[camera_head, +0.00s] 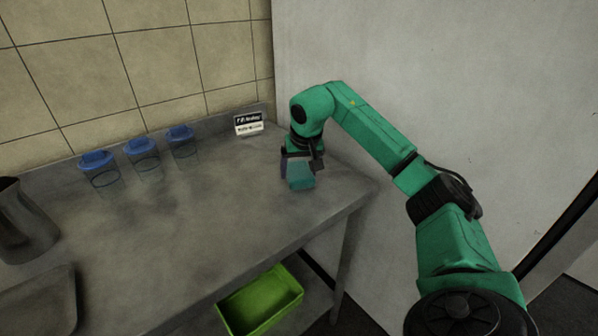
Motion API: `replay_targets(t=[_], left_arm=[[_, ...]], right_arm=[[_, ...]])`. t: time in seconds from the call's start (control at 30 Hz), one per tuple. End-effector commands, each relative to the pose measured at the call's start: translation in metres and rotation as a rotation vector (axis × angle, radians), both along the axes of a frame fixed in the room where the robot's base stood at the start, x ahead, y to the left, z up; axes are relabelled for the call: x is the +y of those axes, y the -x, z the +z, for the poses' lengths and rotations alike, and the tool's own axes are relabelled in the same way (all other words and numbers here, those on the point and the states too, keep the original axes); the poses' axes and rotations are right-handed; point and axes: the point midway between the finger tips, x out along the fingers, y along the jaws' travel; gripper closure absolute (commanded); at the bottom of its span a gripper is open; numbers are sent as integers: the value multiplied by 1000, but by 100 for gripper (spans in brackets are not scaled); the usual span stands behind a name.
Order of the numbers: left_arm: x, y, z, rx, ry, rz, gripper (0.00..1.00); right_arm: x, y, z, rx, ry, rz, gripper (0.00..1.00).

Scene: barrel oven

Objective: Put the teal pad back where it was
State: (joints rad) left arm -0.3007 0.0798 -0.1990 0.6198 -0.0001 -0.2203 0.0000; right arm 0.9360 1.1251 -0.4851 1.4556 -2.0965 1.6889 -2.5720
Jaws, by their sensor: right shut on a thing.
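The teal pad (301,182) is at the right end of the grey metal table (220,215), close to the wall. My right gripper (300,164) points down over it and is shut on it. The pad's upper part is hidden by the gripper. I cannot tell whether its lower edge touches the tabletop. My left gripper is not in view.
Three clear containers with blue lids (142,147) stand along the back of the table. A small black-and-white sign (248,123) stands at the back edge. A metal jug (24,222) and a tray (40,300) are at left. A green bin (262,300) sits on the lower shelf. The table's middle is clear.

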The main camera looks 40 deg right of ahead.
Motion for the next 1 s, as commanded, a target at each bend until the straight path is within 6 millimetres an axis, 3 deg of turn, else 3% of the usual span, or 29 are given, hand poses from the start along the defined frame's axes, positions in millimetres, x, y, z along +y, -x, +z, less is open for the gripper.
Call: replay_targets(t=[0.17, 0.2, 0.23, 0.47, 0.57, 0.9, 1.0], left_arm=[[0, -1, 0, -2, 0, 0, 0], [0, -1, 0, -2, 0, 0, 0], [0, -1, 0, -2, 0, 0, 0], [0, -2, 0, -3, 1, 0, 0], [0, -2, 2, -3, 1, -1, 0], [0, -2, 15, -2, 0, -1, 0], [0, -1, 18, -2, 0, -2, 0]], right_arm=[[0, 0, -3, 1, 1, 1, 85], [0, 0, -3, 2, 0, 1, 7], [0, 0, -3, 1, 1, 1, 0], [0, 0, -2, 1, 0, 1, 0], [1, 1, 8, -2, 0, 1, 0], [13, 30, 91, -4, 1, 1, 0], [16, 36, 106, -2, 0, 1, 0]])
